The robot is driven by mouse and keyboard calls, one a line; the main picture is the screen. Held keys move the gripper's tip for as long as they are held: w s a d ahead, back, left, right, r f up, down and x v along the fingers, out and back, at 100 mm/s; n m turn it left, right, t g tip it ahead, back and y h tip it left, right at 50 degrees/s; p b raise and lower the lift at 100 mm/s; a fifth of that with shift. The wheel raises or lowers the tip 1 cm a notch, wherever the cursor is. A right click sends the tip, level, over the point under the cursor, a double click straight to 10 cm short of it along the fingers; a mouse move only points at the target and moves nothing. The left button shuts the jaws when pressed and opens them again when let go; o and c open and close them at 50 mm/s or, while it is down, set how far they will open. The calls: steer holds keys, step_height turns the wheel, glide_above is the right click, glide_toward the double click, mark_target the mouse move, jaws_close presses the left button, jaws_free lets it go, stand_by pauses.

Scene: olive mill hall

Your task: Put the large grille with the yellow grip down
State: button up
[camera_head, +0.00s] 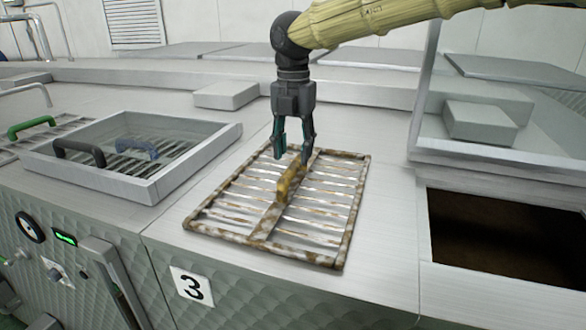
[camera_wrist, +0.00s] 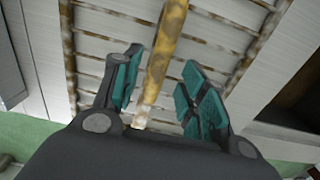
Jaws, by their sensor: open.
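The large grille (camera_head: 225,222) is a rusty frame with pale bars and lies flat on the grey metal top near the panel marked 3. Its yellow grip (camera_head: 288,184) stands up along the middle bar. My gripper (camera_head: 293,157) points down over the far part of the grille, close to the grip. In the wrist view the yellow grip (camera_wrist: 165,50) runs between my two teal fingertips (camera_wrist: 157,85), with a gap on each side. The fingers are open and hold nothing. The bars of the grille (camera_wrist: 110,47) show behind them.
A grey tray (camera_head: 160,190) with dark and blue handled grilles stands at left. A green-handled grille (camera_head: 32,125) lies farther left. A dark open hatch (camera_head: 505,242) is at right, its raised lid (camera_head: 480,150) behind it. A low block (camera_head: 226,95) stands behind.

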mark_target(293, 164)
step_height(293, 164, up, 6)
steer(key=b, duration=0.1)
steer(key=shift+r, duration=0.25)
steer(key=shift+a, duration=0.1)
